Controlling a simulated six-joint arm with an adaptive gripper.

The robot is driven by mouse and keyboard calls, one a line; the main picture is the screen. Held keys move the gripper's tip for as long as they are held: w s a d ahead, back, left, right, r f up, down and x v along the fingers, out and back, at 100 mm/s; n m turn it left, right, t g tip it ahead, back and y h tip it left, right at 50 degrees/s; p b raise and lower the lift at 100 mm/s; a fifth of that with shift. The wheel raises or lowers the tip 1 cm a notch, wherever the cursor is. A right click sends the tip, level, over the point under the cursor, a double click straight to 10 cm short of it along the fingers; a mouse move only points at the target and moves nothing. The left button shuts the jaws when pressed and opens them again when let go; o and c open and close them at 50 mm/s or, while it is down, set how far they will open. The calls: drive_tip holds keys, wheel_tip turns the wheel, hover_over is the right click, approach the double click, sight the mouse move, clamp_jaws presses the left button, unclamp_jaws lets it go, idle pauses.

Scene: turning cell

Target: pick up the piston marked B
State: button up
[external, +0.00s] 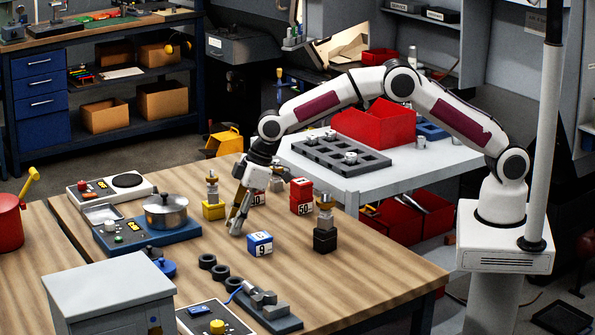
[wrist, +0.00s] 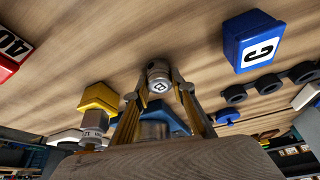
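The piston marked B (wrist: 159,76) is a small grey cylinder with a dark B on a round white label, turned in the wrist view. It is between the tips of my gripper (wrist: 160,82), with a finger close on each side. I cannot tell whether both fingers touch it. In the external view my gripper (external: 235,222) is tilted downward, its tips close to the wooden table (external: 320,285), left of the blue block. The piston is hidden or too small to make out there.
Black rings (external: 207,261) lie in front. A dark tray (external: 341,155) is on the white table behind.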

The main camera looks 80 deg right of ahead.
idle(0.3)
drive_tip(key=shift+r, duration=5)
